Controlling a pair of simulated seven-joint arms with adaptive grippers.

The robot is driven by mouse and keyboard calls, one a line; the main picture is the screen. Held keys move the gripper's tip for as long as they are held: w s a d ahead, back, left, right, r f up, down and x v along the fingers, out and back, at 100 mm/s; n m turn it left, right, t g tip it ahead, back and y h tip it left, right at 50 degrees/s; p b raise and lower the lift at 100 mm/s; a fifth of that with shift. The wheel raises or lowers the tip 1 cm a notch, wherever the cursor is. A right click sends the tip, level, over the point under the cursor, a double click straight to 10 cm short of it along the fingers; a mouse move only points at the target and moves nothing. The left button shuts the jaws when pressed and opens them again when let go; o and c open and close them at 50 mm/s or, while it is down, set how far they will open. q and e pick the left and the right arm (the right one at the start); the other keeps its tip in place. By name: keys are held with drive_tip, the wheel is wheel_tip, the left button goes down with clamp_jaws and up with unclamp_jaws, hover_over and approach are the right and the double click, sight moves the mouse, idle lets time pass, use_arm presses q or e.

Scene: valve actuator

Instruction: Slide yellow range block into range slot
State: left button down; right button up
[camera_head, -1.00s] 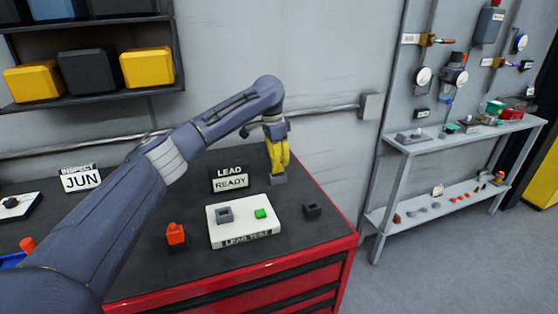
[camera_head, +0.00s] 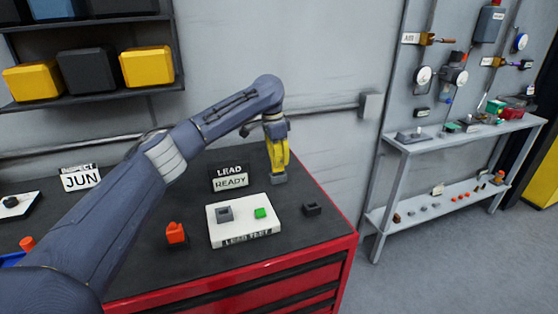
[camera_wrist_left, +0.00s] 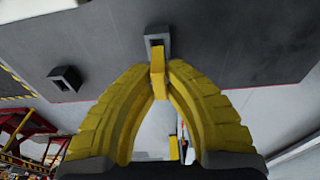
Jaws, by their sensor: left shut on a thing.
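My left gripper (camera_head: 280,165) points down over the back right of the bench. Its yellow fingers (camera_wrist_left: 158,92) are shut on the yellow range block (camera_wrist_left: 157,75), a narrow upright bar between the tips in the left wrist view. A grey slotted holder (camera_wrist_left: 157,32) lies right beyond the tips. The far end of the block overlaps the holder's dark opening; I cannot tell how deep it sits. In the head view the grey holder (camera_head: 279,179) shows just under the fingertips, and the block is not distinct from the yellow fingers. My right gripper is not in view.
A dark square socket (camera_head: 312,209) stands nearby and also shows in the wrist view (camera_wrist_left: 65,79). A white lead test plate (camera_head: 244,231), a red-orange piece (camera_head: 175,233) and a LEAD READY sign (camera_head: 230,178) stand on the bench. The wall is close behind.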

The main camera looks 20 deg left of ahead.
sight(279, 170)
use_arm(q)
drive_tip(key=shift+f, duration=1.75)
idle(0.5)
drive_tip(key=c, duration=1.5)
unclamp_jaws()
drive_tip(key=shift+o, duration=0.2)
drive_tip(key=shift+r, duration=0.1)
drive_tip(key=r, duration=0.4)
drive_tip(key=a+r, duration=0.1)
drive_tip(key=r, duration=0.2)
drive_tip(key=s+r, duration=0.1)
drive_tip(key=r, duration=0.3)
drive_tip(key=shift+a+r, duration=0.15)
drive_tip(key=shift+r, duration=0.2)
